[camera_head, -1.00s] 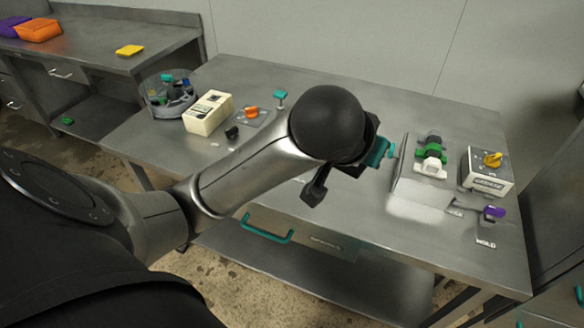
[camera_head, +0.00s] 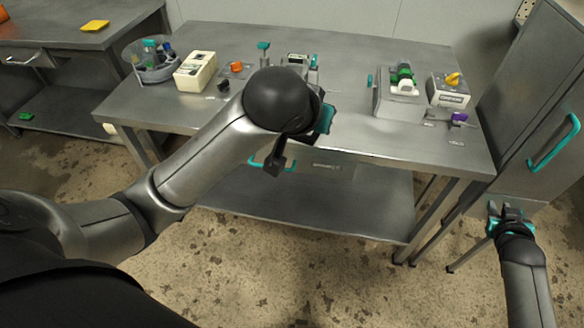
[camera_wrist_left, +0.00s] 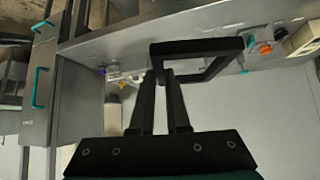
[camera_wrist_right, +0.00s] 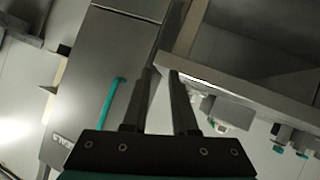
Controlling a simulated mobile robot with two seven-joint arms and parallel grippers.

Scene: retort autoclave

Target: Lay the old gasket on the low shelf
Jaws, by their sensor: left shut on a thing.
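The old gasket (camera_wrist_left: 240,60) is a black, roughly square frame that shows in the left wrist view. My left gripper (camera_wrist_left: 161,76) is shut on one side of it, and the frame reaches out to the right of the fingers. A low shelf (camera_head: 330,200) of bare grey metal runs under the middle table, below the left wrist in the picture. My right gripper (camera_head: 508,208) is by the cabinet at the right, with its fingers apart and empty; they also show in the right wrist view (camera_wrist_right: 162,75).
The tabletop (camera_head: 345,100) carries a bin (camera_head: 150,65), a cream box (camera_head: 196,70) and several devices. A drawer with a teal handle (camera_head: 270,166) sits above the shelf. Table legs and a cabinet (camera_head: 530,100) stand at the right. Floor in front is free.

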